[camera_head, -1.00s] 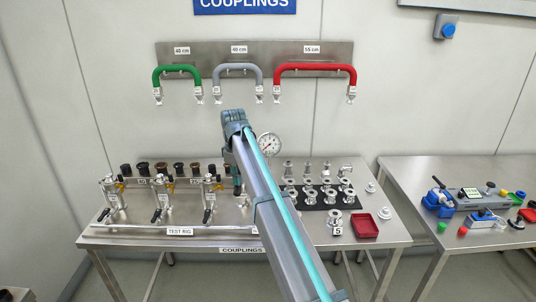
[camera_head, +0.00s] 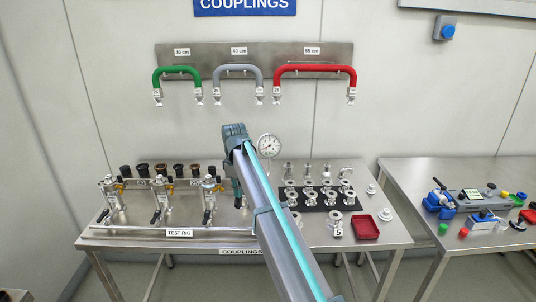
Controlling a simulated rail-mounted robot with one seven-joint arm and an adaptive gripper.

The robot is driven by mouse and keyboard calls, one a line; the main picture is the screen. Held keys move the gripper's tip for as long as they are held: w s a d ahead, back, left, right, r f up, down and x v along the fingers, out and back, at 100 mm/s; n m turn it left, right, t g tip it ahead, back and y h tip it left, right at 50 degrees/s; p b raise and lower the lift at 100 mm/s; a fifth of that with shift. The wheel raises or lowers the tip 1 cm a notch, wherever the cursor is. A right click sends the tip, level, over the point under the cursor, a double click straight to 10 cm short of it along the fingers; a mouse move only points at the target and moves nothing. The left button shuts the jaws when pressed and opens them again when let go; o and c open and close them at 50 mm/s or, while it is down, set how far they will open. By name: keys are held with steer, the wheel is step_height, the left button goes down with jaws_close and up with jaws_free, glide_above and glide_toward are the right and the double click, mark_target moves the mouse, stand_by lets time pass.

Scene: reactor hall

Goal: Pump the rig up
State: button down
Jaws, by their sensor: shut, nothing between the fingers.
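The test rig (camera_head: 180,232) stands on the left of the steel table, with several metal valve fittings in a row, such as one at the left (camera_head: 112,200), one in the middle (camera_head: 160,198) and one at the right (camera_head: 209,198). A round white pressure gauge (camera_head: 269,146) stands behind my arm; its reading is too small to tell. My gripper (camera_head: 240,204) points down just right of the right fitting, shut and empty. My arm partly hides it and the area below, so I cannot tell whether it touches anything.
Several metal couplings stand on a black mat (camera_head: 318,206), with a red tray (camera_head: 365,228) in front. Green, grey and red hoses (camera_head: 315,68) hang on the wall rack. A second table (camera_head: 400,172) at the right holds blue tools.

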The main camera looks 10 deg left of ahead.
steer(key=shift+w+r+p, duration=0.1)
steer(key=shift+r+p, duration=1.2)
steer(key=shift+r, duration=1.45)
steer(key=shift+f, duration=0.1)
steer(key=shift+f+b, duration=1)
steer(key=shift+f, duration=2.25)
steer(key=shift+r+p, duration=1.7)
steer(key=shift+r, duration=1.7)
